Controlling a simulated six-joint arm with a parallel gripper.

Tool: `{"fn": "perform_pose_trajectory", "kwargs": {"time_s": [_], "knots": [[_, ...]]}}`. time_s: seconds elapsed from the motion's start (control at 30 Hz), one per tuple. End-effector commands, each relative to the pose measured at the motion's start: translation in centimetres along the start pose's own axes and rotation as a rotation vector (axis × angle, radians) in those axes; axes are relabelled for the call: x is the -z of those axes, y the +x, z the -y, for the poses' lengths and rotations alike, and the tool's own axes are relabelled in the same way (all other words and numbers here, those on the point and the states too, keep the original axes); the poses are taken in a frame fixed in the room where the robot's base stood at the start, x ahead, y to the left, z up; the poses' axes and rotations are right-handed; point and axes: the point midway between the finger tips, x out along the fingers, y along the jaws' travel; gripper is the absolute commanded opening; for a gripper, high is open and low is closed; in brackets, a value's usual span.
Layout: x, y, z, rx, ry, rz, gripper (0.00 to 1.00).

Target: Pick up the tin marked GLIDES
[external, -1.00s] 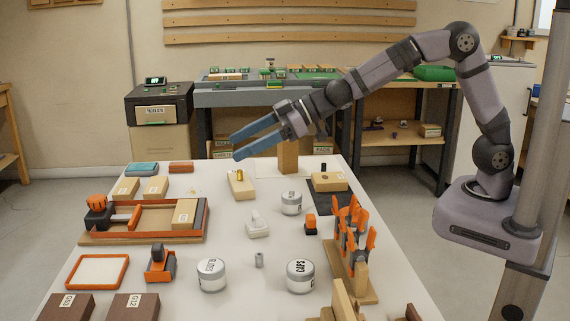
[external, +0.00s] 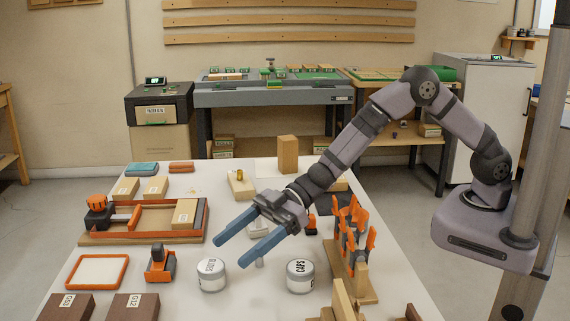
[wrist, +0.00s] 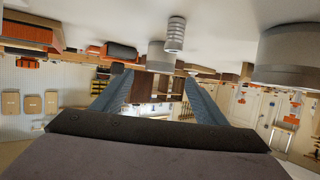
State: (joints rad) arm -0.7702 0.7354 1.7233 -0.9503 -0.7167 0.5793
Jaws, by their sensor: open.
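A round white-and-grey tin (external: 211,275) stands upright at the front middle of the bench; its dark lettering is too small to read surely, but could be GLIDES. A similar tin marked CAPS (external: 300,276) stands to its right. My gripper (external: 231,262) is open and empty, its blue fingers pointing down the bench, one fingertip close to the first tin's upper right edge. I cannot tell whether they touch. In the wrist view, upside down, a tin (wrist: 158,58) shows ahead between the fingers and a larger, nearer tin (wrist: 292,55) at the right.
A small ridged metal cylinder (wrist: 175,34) stands between the two tins, partly behind a finger in the external view. An orange-clipped rack (external: 352,255) is to the right. An orange tape dispenser (external: 160,264) and orange-framed tray (external: 98,271) are to the left.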

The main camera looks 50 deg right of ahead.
Motion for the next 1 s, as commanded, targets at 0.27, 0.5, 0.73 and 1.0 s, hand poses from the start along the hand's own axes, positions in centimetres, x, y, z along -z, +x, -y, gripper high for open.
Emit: {"fn": "perform_pose_trajectory", "kwargs": {"time_s": [0.27,0.5,0.73,1.0], "knots": [[-1.2,0.6,0.0,-0.001,-0.001,-0.002,0.66],[-1.2,2.2,0.0,0.0,-0.001,0.0,0.66],[-1.1,2.7,0.0,-0.001,-0.001,-0.001,0.66],[-0.9,4.8,0.0,0.0,-0.001,-0.001,0.66]]}}
